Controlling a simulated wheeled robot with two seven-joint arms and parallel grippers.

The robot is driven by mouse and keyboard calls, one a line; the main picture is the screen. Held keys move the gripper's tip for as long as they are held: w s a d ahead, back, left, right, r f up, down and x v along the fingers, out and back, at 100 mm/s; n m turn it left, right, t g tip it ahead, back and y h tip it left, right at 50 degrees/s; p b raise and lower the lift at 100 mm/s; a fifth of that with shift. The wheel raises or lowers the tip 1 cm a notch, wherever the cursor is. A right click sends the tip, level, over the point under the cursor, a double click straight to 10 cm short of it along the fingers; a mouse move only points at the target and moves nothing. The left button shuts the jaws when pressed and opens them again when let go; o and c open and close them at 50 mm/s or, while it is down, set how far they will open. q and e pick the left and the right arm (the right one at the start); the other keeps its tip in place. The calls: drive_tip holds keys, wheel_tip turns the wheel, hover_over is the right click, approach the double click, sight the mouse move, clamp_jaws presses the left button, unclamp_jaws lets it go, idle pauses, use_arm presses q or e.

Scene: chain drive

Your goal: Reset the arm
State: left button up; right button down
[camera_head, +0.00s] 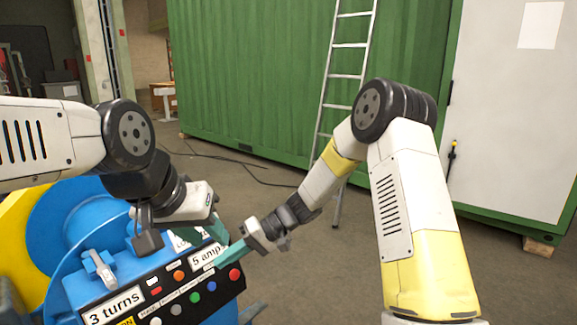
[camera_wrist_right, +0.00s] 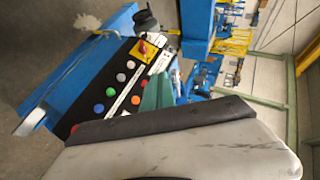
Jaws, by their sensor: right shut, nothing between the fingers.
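My left gripper (camera_head: 214,230) hangs over the upper right end of a black control panel, with its teal fingers partly hidden. I cannot tell if it is open or shut. My right gripper (camera_head: 226,257) is lower, its teal fingers pointing left across the panel's right end. In the right wrist view its fingers (camera_wrist_right: 156,92) are together, with nothing between them. The control panel (camera_head: 140,296) has coloured buttons and labels "3 turns" and "5 amp". It also shows in the right wrist view (camera_wrist_right: 92,92). I cannot tell if the right fingers touch the panel.
The panel sits on a blue machine (camera_head: 72,262) with a grey lever (camera_head: 100,268) and a yellow part (camera_head: 14,245) at left. A ladder (camera_head: 348,75) leans on a green container (camera_head: 250,80). A black cable (camera_head: 235,172) lies on the floor.

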drive_tip(key=s+d+r+m+t+h, duration=0.2)
drive_tip(key=s+d+r, duration=0.3)
drive_tip(key=d, duration=0.5)
drive_tip(key=s+d+r+m+t+h, duration=0.2)
drive_tip(key=s+d+r+t+h, duration=0.2)
drive_tip(key=d, duration=0.6)
drive_tip(key=s+d+r+m+t+h, duration=0.2)
drive_tip(key=s+d+r+t+h, duration=0.1)
drive_tip(key=s+d+r, duration=0.4)
drive_tip(key=d+r, duration=0.3)
drive_tip(key=shift+s+d+t, duration=0.25)
drive_tip(key=shift+d+t, duration=0.05)
drive_tip(key=shift+t, duration=0.1)
drive_tip(key=shift+a, duration=0.1)
